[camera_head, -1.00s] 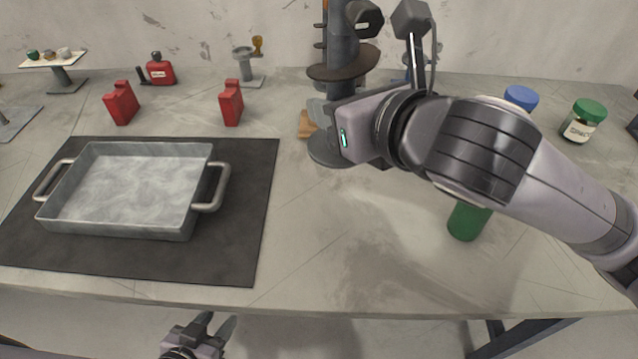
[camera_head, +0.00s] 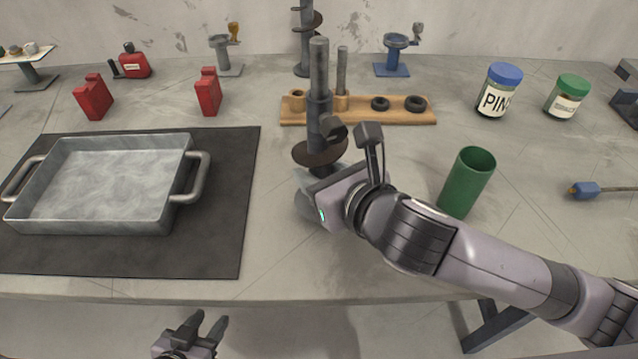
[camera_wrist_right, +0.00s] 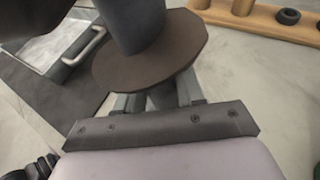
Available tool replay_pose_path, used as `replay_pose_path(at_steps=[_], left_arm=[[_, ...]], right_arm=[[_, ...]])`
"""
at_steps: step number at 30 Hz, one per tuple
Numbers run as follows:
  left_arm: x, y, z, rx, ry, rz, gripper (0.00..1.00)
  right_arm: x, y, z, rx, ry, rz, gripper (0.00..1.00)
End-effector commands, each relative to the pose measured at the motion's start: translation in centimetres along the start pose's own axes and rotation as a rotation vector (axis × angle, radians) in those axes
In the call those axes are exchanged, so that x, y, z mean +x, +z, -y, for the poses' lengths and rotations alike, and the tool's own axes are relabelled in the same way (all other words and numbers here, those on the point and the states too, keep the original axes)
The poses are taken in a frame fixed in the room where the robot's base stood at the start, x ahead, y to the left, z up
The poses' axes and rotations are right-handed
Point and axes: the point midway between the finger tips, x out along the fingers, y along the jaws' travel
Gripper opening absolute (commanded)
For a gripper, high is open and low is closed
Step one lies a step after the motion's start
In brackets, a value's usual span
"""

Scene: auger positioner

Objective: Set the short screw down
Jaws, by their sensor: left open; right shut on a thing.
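The screw (camera_head: 319,92), a dark grey upright shaft with one brown disc-like flight, is held in my right gripper (camera_head: 316,178) over the middle of the bench. The fingers close on it just below the flight. In the right wrist view the flight (camera_wrist_right: 185,50) hides much of the fingers. The screw's lower end is hidden, so I cannot tell whether it touches the bench. My left gripper (camera_head: 207,328) is open and empty, low in front of the bench edge.
A wooden rack (camera_head: 368,118) with a rod and black rings is behind the screw. Another screw (camera_head: 303,45) stands at the back. A metal pan (camera_head: 160,228) on a dark mat (camera_head: 215,255) is left; a green cup (camera_head: 450,198) is right. Bare bench lies around the right gripper.

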Motion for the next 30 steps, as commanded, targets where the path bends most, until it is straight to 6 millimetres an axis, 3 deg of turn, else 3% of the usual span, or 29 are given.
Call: replay_pose_path(at_steps=[5,17,18,20,30], left_arm=[[0.3,0.5,0.0,0.0,0.0,0.0,0.42],[0.3,0.4,0.0,0.0,0.0,0.0,0.42],[0.3,0.5,0.0,0.0,0.0,0.0,0.42],[0.3,0.5,0.0,0.0,0.0,0.0,0.42],[0.3,0.4,0.0,0.0,0.0,0.0,0.42]], right_arm=[[0.8,-1.9,0.0,0.0,0.001,0.008,0.0],[1.0,-2.2,0.0,-0.001,0.001,0.009,0.0],[1.1,-2.6,0.0,0.0,0.0,-0.001,0.48],[1.1,-2.6,0.0,0.0,0.0,-0.001,0.64],[0.9,-2.3,0.0,0.001,0.0,0.0,0.64]])
